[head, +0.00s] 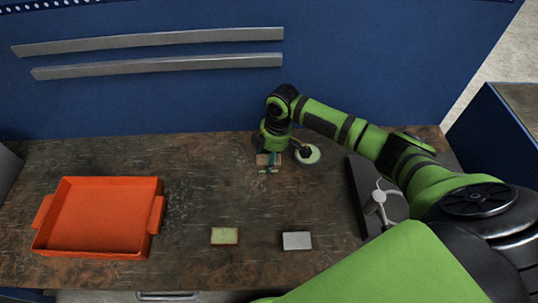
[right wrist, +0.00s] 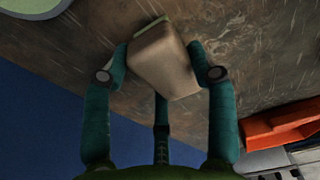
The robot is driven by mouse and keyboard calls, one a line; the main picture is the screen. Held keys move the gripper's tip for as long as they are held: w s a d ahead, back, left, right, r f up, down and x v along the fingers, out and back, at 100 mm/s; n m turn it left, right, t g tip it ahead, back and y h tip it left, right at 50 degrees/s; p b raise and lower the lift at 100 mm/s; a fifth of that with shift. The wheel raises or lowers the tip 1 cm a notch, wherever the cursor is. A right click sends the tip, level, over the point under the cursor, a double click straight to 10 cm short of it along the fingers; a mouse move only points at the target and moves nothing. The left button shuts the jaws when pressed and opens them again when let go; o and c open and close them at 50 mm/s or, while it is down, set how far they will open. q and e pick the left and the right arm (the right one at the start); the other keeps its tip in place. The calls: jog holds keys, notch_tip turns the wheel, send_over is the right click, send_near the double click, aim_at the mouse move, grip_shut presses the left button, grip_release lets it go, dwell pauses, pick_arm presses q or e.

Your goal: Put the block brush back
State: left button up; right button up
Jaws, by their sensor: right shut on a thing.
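My right gripper (head: 269,168) is shut on a small tan block with a green edge, which looks like the block brush (head: 263,158), near the back of the workbench. In the right wrist view the block brush (right wrist: 163,62) sits between the fingers of the right gripper (right wrist: 160,72), slightly tilted, with the brown bench top behind it. Whether it touches the bench is hard to tell. My left gripper is not in view.
A round pale-green dish (head: 308,155) stands just right of the gripper. A yellow-green sponge (head: 225,236) and a grey-white block (head: 297,240) lie at the front. An orange tray (head: 100,220) is at left. A dark board (head: 366,190) lies at right. The bench between is clear.

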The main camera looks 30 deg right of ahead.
jog(key=shift+f, duration=0.15)
jog(key=o, duration=1)
jog(key=shift+r, duration=0.3)
jog(key=shift+d+r, duration=0.1)
jog(key=shift+r, duration=0.25)
notch_tip(320, 180, up, 11)
jog(key=d+b, duration=0.1)
jog(key=shift+s+d+b, duration=0.25)
jog(key=shift+s+b, duration=0.15)
